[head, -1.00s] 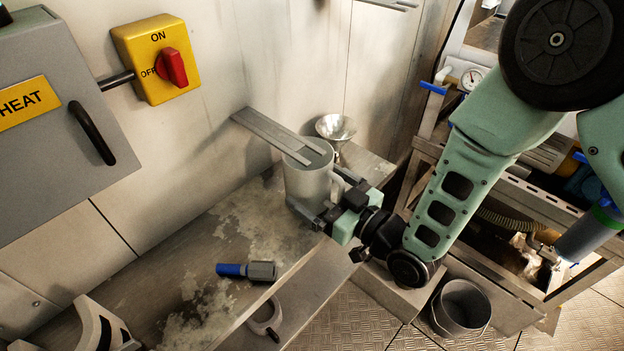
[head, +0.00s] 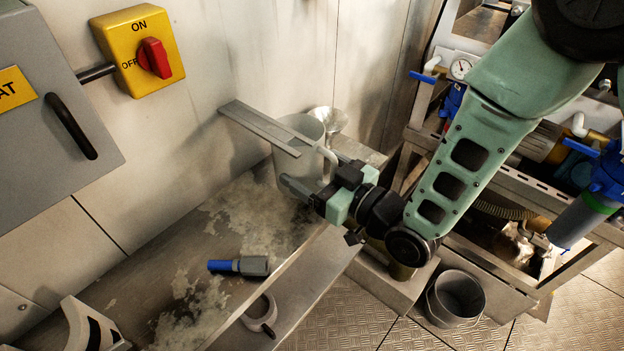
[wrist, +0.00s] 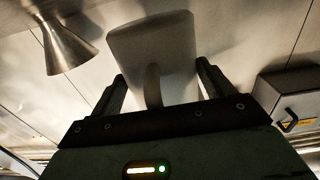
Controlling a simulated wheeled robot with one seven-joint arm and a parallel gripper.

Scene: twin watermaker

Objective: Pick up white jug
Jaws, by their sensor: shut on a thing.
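The white jug (head: 291,166) stands near the back wall in the head view, its handle on the right, towards my arm. My gripper (head: 308,181) comes in from the right at the jug. In the wrist view the jug (wrist: 152,43) shows between the two fingers of my gripper (wrist: 163,80), with its handle between them. The fingers sit wide apart and are shut on the jug. A flat grey bar (head: 258,128) crosses close to the jug's rim; I cannot tell whether they touch. The jug's base is partly hidden by my gripper.
A metal funnel (head: 330,118) is just behind the jug. A grey bucket (head: 456,300) stands on the floor at right. A yellow switch box (head: 138,48) is on the wall.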

